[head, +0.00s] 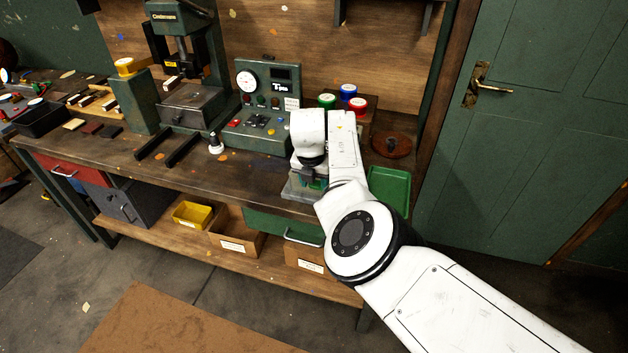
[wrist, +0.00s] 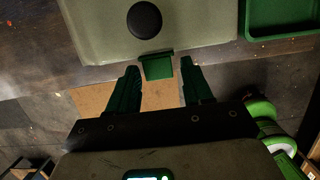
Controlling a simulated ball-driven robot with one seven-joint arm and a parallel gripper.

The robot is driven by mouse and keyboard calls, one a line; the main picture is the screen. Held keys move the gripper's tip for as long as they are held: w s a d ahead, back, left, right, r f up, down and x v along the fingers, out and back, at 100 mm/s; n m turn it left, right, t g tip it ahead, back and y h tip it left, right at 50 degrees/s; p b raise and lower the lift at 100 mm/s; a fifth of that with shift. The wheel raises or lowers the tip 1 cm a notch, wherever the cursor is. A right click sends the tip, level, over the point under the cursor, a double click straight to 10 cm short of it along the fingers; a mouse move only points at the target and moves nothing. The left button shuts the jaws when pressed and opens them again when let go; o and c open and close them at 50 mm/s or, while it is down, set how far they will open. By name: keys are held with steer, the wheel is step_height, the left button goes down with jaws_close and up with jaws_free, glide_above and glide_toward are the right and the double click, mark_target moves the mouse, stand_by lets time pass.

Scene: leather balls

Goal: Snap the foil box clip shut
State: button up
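The foil box (wrist: 205,28), pale grey with a round black knob or disc on top, fills the top of the wrist view. A green clip (wrist: 156,68) sticks out from its near edge. In the head view the box (head: 299,191) is at the bench's front edge, mostly hidden by my arm. My gripper (wrist: 159,75) is open, its two dark green fingers on either side of the clip with gaps on both sides. I cannot tell whether the clip is latched. In the head view my gripper (head: 313,172) is over the box, its fingers hardly visible.
A green tray (head: 403,178) lies right of the box. Behind stand red, blue and green-lidded jars (head: 348,91) and a control panel (head: 266,105). A white-topped stamp (head: 216,144) and a press (head: 187,100) are to the left. A door (head: 545,130) is at right.

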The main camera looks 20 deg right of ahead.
steer(key=shift+o, duration=0.7)
steer(key=shift+r, duration=0.1)
steer(key=shift+a+r, duration=0.1)
steer(key=shift+r, duration=0.4)
steer(key=v, duration=0.9)
steer(key=shift+s+r, duration=0.2)
steer(key=shift+r, duration=0.1)
